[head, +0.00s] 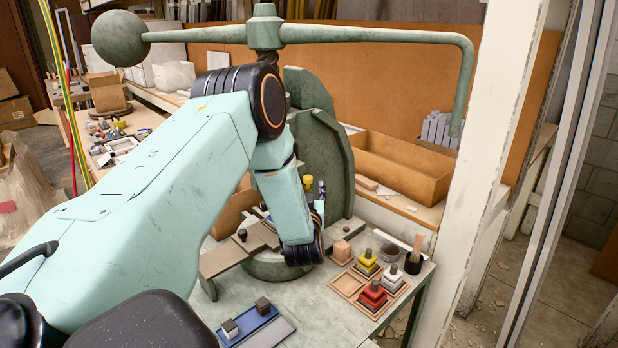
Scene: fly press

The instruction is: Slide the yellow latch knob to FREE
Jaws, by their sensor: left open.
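The green fly press (335,160) stands on the bench, partly covered by my left arm. A small yellow knob (307,181) shows at the press, just above and beside my left wrist; I take it for the latch knob. Its track and any FREE marking are too small or hidden to read. My left gripper (319,196) is close to the right of the yellow knob, mostly hidden by the wrist, and open. I cannot tell whether it touches the knob. My right gripper is not in view.
The press's long handle (375,35) with a ball weight (120,38) spans above my arm. A wooden tray (368,286) with yellow and red stacked pieces stands at right. A blue tray (252,327) lies in front. A pale post (488,165) rises right of the bench.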

